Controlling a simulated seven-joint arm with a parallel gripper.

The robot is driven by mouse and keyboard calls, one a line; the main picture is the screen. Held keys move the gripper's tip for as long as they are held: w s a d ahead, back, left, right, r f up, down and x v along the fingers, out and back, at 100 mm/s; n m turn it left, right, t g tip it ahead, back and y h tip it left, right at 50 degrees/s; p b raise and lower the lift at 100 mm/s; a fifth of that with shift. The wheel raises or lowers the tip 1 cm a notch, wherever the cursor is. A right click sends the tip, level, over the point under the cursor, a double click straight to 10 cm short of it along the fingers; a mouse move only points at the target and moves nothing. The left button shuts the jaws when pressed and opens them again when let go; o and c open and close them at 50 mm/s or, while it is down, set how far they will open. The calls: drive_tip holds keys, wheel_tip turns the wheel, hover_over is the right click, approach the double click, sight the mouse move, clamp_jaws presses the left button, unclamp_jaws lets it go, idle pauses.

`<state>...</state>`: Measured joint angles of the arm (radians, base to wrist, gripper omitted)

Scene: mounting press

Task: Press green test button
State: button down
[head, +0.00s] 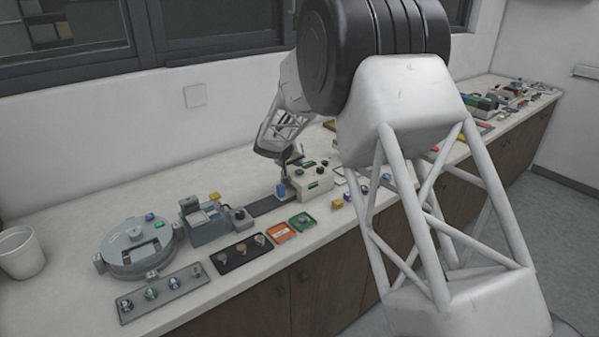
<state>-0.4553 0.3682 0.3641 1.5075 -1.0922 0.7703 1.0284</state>
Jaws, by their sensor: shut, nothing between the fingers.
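A small cream-coloured box-shaped device (312,178) stands on the counter near the middle, with dark knobs on top. A small green patch (314,185) shows on its front; I cannot tell whether it is the test button or a display. My gripper (284,170) points down beside the left end of this device, with its fingers closed and nothing held. A small blue block (281,190) sits just below the fingertips; I cannot tell whether they touch it. Another green piece (150,217) lies on top of a round grey machine (138,248) at the left.
A grey-blue press-like unit (215,222) stands between the round machine and a dark strip (275,205). Grey (160,293), black (240,254), orange (282,233) and green (303,221) trays line the front edge. A white cup (20,252) stands far left. Loose items crowd the right.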

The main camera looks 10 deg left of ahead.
sight(298, 171)
drive_tip(key=shift+f, duration=0.9)
idle(1.2)
drive_tip(key=shift+r, duration=0.9)
drive_tip(key=shift+r, duration=0.15)
drive_tip(key=shift+r, duration=2.35)
drive_tip(key=shift+d, duration=0.1)
